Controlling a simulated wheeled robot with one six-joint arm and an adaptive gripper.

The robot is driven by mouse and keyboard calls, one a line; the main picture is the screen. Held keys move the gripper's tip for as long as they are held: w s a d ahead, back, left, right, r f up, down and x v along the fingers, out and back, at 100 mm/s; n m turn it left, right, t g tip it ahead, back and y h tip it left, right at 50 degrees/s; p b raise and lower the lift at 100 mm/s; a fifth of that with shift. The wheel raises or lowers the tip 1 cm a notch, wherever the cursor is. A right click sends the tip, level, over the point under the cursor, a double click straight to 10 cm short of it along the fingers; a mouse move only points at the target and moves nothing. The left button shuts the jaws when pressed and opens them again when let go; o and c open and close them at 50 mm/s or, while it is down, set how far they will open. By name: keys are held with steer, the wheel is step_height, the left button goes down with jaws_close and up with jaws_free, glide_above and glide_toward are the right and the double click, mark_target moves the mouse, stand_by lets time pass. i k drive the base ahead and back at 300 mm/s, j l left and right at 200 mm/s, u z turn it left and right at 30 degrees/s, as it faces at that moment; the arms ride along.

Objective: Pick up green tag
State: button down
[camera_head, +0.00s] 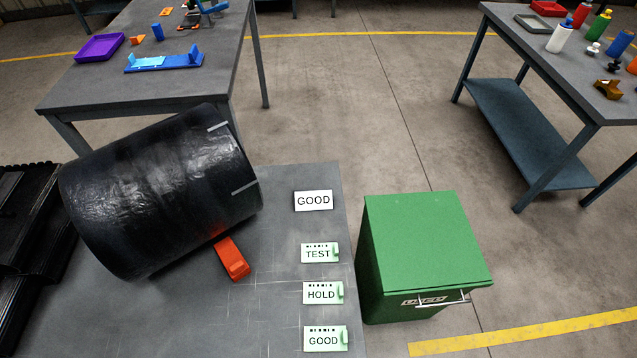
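Three small white tags with pale green tinted edges and green clips at their right ends lie in a column near the right edge of the grey table. They read TEST (319,253), HOLD (322,293) and GOOD (325,339), from far to near. A plainer white card reading GOOD (313,201) stands or lies behind them, with no green seen on it. I cannot tell from the wording which one is the green tag. My gripper is not in view.
A large glossy black cylinder (160,190) covers the table's left part. An orange-red block (232,258) lies beside it. A green lidded bin (425,245) stands right of the grey table (275,300). Two cluttered tables (200,85) (590,110) stand behind; floor between them is clear.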

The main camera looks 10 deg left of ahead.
mark_target(324, 338)
steer(key=k+l+u, duration=0.15)
steer(key=l+u, duration=0.2)
steer(key=k+l+u, duration=0.25)
steer(key=l+u, duration=0.15)
steer(key=k+l+u, duration=0.35)
steer(key=i+l, duration=0.05)
steer(key=l, duration=0.05)
